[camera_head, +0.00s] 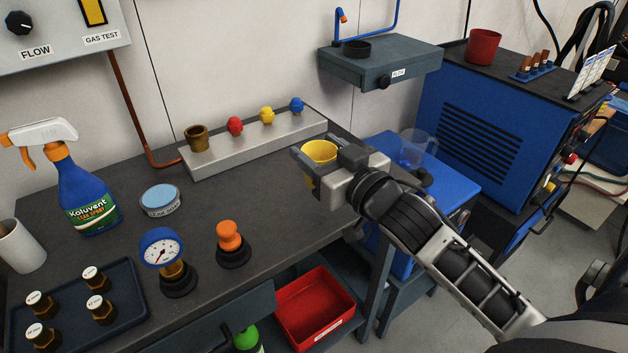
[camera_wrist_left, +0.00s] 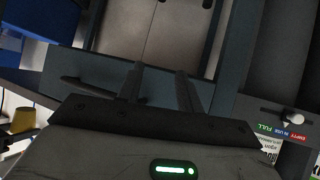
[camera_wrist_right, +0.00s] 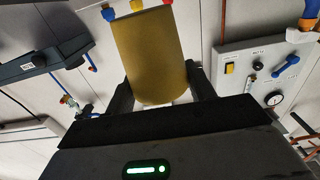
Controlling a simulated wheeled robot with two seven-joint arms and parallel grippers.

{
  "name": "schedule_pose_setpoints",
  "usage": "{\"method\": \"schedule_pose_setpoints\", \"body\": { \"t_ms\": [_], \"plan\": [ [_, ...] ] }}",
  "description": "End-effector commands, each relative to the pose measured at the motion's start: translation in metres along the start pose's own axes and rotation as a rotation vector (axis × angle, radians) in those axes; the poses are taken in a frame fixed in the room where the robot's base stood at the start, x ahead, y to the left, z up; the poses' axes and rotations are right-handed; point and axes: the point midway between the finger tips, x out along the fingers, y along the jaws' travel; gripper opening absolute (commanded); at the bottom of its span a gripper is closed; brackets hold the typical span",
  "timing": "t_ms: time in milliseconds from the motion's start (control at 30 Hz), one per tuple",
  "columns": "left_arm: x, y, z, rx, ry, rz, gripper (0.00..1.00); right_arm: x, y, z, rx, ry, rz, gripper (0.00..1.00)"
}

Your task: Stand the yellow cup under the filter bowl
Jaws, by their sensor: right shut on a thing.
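The yellow cup (camera_head: 319,151) is held by my right gripper (camera_head: 327,170), above the right end of the dark bench. In the head view the cup's open rim faces up. In the right wrist view the cup (camera_wrist_right: 154,55) fills the space between the fingers of my right gripper (camera_wrist_right: 161,95). My left gripper (camera_wrist_left: 159,88) shows only in its own wrist view, fingers apart with nothing between them.
A clear jug (camera_head: 413,146) stands on the blue box (camera_head: 447,183) below the wall shelf (camera_head: 380,66). A rail (camera_head: 255,144) with a brass cup and coloured knobs runs along the bench back. A spray bottle (camera_head: 83,190), gauge (camera_head: 162,250) and orange-topped part (camera_head: 231,240) stand left.

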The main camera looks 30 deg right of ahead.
Motion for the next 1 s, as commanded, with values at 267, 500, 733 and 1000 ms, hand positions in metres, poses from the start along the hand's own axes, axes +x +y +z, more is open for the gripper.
{"method": "schedule_pose_setpoints", "body": {
  "t_ms": [267,500,733,1000],
  "plan": [
    [0.002,0.000,0.001,-0.007,0.004,0.002,0.36,0.023,0.006,0.028,-0.001,0.003,0.000,0.28],
    [0.004,0.000,0.004,-0.011,0.008,0.004,0.36,0.028,0.007,0.059,0.000,-0.001,0.000,0.28],
    [0.003,0.001,-0.001,-0.013,0.016,0.005,0.36,0.027,0.007,0.064,-0.001,0.003,-0.001,0.28],
    [0.003,0.001,0.000,-0.015,0.016,0.006,0.36,0.027,0.007,0.067,-0.001,0.002,-0.001,0.65]
  ]
}}
